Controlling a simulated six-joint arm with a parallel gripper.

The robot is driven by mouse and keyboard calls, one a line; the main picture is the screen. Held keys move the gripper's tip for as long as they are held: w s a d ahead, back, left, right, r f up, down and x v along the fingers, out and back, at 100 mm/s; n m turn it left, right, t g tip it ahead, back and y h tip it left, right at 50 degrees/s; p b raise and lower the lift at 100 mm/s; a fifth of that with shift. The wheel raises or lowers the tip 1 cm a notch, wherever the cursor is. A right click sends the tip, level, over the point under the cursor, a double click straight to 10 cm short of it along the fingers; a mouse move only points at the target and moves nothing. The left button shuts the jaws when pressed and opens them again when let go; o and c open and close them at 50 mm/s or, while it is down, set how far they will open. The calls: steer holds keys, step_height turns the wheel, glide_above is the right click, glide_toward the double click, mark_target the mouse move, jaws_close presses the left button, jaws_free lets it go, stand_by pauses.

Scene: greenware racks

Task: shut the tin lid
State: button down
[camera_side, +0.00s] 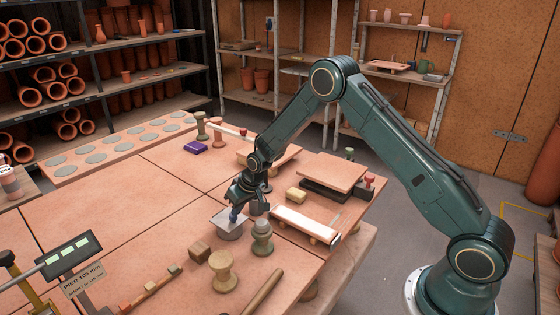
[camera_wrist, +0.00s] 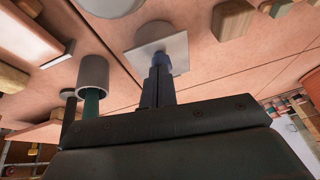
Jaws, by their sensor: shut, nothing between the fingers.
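A small grey tin (camera_side: 231,235) stands on the table in the side view, left of the green-grey spool. Its pale square lid (camera_side: 222,219) lies over the top, looking about level; I cannot tell whether any gap is left. In the wrist view the lid (camera_wrist: 146,52) shows as a pale square plate. My gripper (camera_side: 233,217) points down with its fingers together and empty. The fingertips (camera_wrist: 161,68) are at the lid, apparently touching it, and cover part of it.
A green-grey spool (camera_side: 262,240) stands close to the tin's right. A wooden block (camera_side: 199,251) and a pale spool (camera_side: 222,270) are in front. A grey cylinder (camera_wrist: 93,75) stands near the fingers. A white slab (camera_side: 306,223) lies right. Free table lies left.

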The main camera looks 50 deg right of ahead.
steer(key=shift+r, duration=0.1)
steer(key=shift+r, duration=0.65)
steer(key=shift+r, duration=0.15)
steer(key=shift+d+r, duration=0.1)
steer(key=shift+r, duration=0.4)
steer(key=s+f+v, duration=0.1)
steer(key=s+v, duration=0.1)
steer(key=v, duration=0.9)
steer(key=shift+s+r, duration=0.25)
steer(key=shift+r, duration=0.15)
steer(key=shift+d+r, duration=0.1)
steer(key=shift+d, duration=0.05)
